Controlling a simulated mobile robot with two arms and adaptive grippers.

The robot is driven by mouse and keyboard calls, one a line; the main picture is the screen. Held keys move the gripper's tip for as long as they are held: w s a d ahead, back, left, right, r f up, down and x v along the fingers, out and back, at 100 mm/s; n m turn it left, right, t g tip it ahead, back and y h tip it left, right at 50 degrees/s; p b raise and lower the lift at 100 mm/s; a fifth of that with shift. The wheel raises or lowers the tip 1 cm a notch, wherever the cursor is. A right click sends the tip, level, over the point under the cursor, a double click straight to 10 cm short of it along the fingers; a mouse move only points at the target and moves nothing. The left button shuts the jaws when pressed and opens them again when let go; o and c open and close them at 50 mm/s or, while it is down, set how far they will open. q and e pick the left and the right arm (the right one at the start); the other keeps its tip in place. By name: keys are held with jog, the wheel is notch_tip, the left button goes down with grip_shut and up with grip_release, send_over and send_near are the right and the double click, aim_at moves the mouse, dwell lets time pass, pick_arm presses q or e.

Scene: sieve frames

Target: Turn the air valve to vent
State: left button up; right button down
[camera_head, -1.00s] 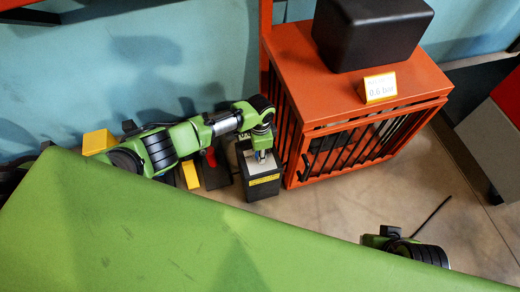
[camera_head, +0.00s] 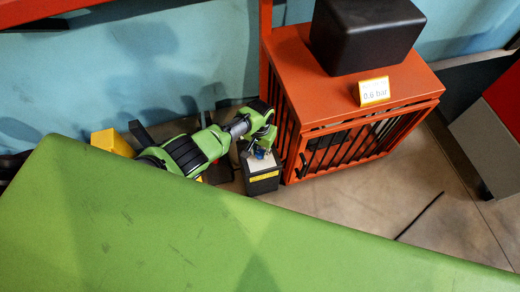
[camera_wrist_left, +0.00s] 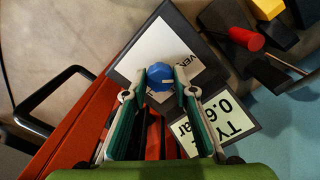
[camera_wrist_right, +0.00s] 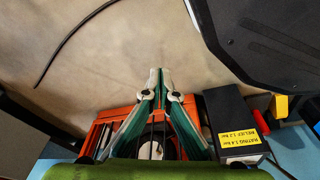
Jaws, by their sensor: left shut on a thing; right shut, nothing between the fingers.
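A small blue knob (camera_wrist_left: 160,77) sits on a white plate (camera_wrist_left: 150,52) on top of a dark box; part of the word "VENT" shows at the plate's right. My left gripper (camera_wrist_left: 160,84) is shut on the knob, one finger at each side. In the head view the left gripper (camera_head: 262,147) is above the dark box (camera_head: 262,185), with the blue knob (camera_head: 260,154) below it. My right gripper (camera_wrist_right: 160,73) is shut and empty over bare floor in the right wrist view. It is out of the head view.
A red handle (camera_wrist_left: 246,39) is near the left gripper. A green surface (camera_head: 200,230) fills the front. A thin black rod (camera_head: 420,216) lies on the floor.

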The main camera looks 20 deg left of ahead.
aim_at(260, 153)
pick_arm(q)
jog(key=shift+s+n+p, duration=0.1)
jog(key=shift+n+p, duration=0.2)
jog(key=shift+n, duration=0.9)
pick_arm(e)
jog(key=shift+s+d+f, duration=0.1)
jog(key=shift+s+f, duration=0.65)
jog(key=shift+f, duration=0.3)
pick_arm(q)
jog(key=o, duration=1.1)
jog(key=shift+r, duration=0.1)
pick_arm(e)
jog(key=shift+w, duration=0.1)
pick_arm(q)
notch_tip(260, 153, up, 12)
jog(key=shift+f, duration=0.1)
